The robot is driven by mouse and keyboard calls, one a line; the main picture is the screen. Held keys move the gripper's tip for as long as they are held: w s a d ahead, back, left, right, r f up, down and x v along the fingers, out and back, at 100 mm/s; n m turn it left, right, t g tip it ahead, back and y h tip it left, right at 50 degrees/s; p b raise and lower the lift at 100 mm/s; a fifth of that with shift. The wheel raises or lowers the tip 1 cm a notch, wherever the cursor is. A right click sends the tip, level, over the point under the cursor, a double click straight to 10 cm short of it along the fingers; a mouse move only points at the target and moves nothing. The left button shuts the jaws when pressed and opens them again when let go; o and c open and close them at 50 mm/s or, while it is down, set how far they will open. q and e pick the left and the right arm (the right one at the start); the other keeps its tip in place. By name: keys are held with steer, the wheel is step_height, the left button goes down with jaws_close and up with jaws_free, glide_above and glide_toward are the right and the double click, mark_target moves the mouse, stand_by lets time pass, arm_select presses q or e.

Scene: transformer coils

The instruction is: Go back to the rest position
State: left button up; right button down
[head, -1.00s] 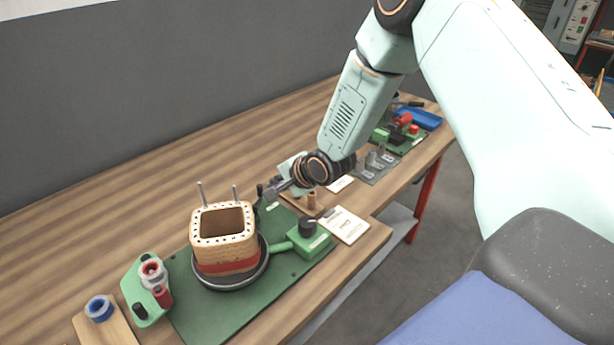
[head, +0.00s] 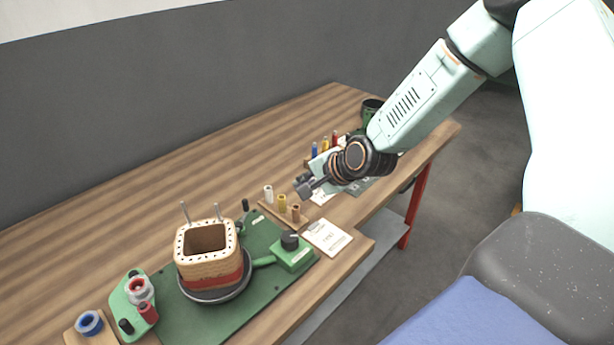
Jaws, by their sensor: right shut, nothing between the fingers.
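My right gripper (head: 304,188) is shut and empty. It hangs above the table, to the right of and behind the coil, near a small wooden rack of spools. My right arm (head: 415,105) reaches in from the upper right. The coil (head: 208,258) is a square, hollow block with a dotted top rim, a red band and two upright metal pins. It stands on a round dark turntable (head: 217,296) on a green base plate (head: 190,322). My gripper is apart from the coil. My left gripper is not in view.
A green control box (head: 293,252) with a black knob sits right of the coil, near a white card (head: 328,237). Spools (head: 282,203) stand close below my gripper. A green holder (head: 130,290) and a blue ring (head: 89,322) lie front left. The back left tabletop is clear.

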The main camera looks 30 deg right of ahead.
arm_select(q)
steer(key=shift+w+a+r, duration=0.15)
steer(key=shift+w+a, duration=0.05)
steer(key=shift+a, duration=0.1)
arm_select(e)
steer(key=shift+s+r, duration=0.15)
steer(key=shift+r, duration=0.15)
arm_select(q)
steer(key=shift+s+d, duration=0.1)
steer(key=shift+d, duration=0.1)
arm_select(e)
steer(key=shift+d, duration=0.2)
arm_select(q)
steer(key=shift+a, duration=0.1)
arm_select(e)
steer(key=shift+a, duration=0.15)
steer(key=shift+f, duration=0.1)
